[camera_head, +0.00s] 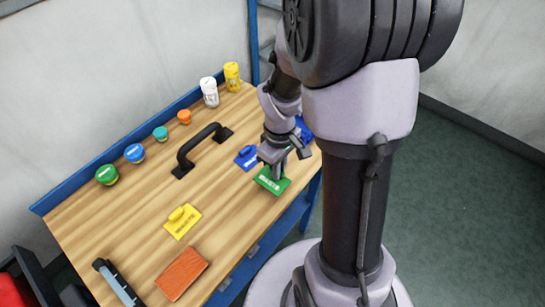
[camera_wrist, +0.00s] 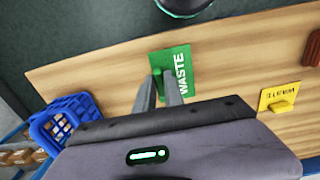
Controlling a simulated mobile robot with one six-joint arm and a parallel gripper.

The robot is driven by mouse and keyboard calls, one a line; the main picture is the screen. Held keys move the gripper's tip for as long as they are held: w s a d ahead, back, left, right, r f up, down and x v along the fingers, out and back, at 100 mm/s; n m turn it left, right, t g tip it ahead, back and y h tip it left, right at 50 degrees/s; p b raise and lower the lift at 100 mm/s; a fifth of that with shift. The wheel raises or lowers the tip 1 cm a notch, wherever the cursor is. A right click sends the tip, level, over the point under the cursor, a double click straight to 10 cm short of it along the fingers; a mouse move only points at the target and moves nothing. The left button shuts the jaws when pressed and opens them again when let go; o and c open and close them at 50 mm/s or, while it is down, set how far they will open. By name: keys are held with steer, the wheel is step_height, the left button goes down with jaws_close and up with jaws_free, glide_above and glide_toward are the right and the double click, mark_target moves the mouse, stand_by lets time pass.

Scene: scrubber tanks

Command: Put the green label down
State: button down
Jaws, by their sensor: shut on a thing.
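The green label (camera_head: 272,182) lies flat, at or just above the wooden table top, near its right edge. In the wrist view the green label (camera_wrist: 181,66) reads "WASTE" and has a small raised grip. My gripper (camera_head: 280,172) points down over the label. In the wrist view my gripper (camera_wrist: 165,88) is shut on the label's grip, which the fingers partly hide. I cannot tell whether the label's underside touches the wood.
A blue label (camera_head: 246,157) lies just beyond, and a yellow label (camera_head: 182,222) lies nearer the front. A black handle (camera_head: 200,150), several round jars and two bottles (camera_head: 209,92) stand farther back. A red-brown block (camera_head: 182,273) is at the front. A blue basket (camera_wrist: 66,122) shows in the wrist view.

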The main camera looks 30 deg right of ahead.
steer(key=shift+w+d+f, duration=0.15)
steer(key=shift+w+d, duration=0.45)
steer(key=shift+d, duration=0.25)
steer(key=f+b, duration=0.1)
steer(key=f, duration=0.1)
steer(key=f+b, duration=0.1)
steer(key=shift+w+d+f+b, duration=0.15)
steer(key=shift+d+f+b, duration=0.05)
steer(key=shift+f+b, duration=0.15)
steer(key=shift+r, duration=0.15)
steer(key=c, duration=1.4)
jaws_free()
steer(key=shift+c, duration=0.2)
